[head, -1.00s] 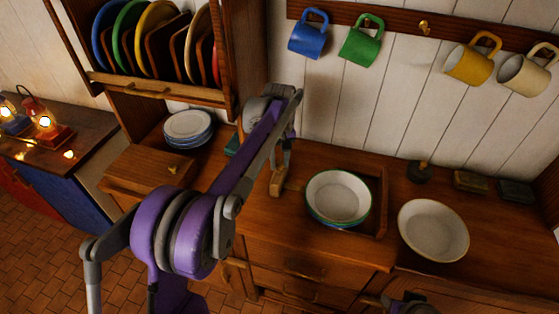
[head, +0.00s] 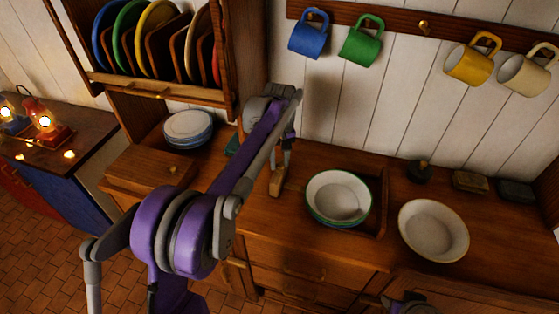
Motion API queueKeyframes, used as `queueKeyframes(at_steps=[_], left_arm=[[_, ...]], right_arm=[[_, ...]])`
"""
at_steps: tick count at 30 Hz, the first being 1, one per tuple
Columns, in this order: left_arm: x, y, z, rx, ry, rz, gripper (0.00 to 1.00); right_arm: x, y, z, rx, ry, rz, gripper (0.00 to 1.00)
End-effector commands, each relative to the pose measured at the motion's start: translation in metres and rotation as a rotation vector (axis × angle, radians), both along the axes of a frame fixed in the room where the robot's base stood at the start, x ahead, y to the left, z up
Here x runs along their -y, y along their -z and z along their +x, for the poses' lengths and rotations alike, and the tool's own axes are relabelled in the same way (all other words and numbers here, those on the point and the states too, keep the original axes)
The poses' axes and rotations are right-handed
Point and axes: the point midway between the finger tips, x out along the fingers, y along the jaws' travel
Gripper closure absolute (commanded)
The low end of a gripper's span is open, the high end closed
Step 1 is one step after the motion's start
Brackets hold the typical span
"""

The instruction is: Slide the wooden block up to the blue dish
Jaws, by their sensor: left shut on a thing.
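A small wooden block (head: 277,181) stands on the wooden counter, left of a stack of bowls. My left gripper (head: 285,160) reaches down from the arm at the block's top and is shut on it; the fingertips are small and partly hidden. The bowl stack (head: 338,196) has a white bowl with a green rim on top and a bluish edge low down; which piece is the blue dish I cannot tell. A small teal thing (head: 232,145) shows partly behind my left arm. My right gripper (head: 405,304) shows only in part at the bottom edge, its jaws unclear.
A separate cream bowl (head: 433,231) stands at the right. A plate stack (head: 187,128) and a wooden box (head: 150,173) are at the left. The bowl stack stands beside a low wooden wall (head: 382,203). Mugs hang above; a plate rack (head: 150,88) overhangs the left side.

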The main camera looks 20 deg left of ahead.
Motion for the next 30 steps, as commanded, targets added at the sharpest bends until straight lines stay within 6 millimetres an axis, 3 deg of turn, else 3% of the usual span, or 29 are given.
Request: queueKeyframes(at_steps=[10,21,25,30], left_arm=[[0.004,0.000,0.000,0.000,0.002,0.000,1.00],[0.086,-0.001,0.001,0.000,0.005,-0.002,1.00],[0.099,-0.001,0.000,0.001,0.003,-0.001,1.00],[0.101,0.000,0.000,0.000,0.001,-0.002,1.00]], right_arm=[[0.000,0.000,0.000,0.000,0.000,0.000,0.58],[0.000,-0.002,0.001,0.002,0.000,0.000,0.58],[0.000,-0.003,0.001,0.002,0.000,0.000,0.58],[0.000,-0.003,0.001,0.002,0.000,0.000,0.58]])
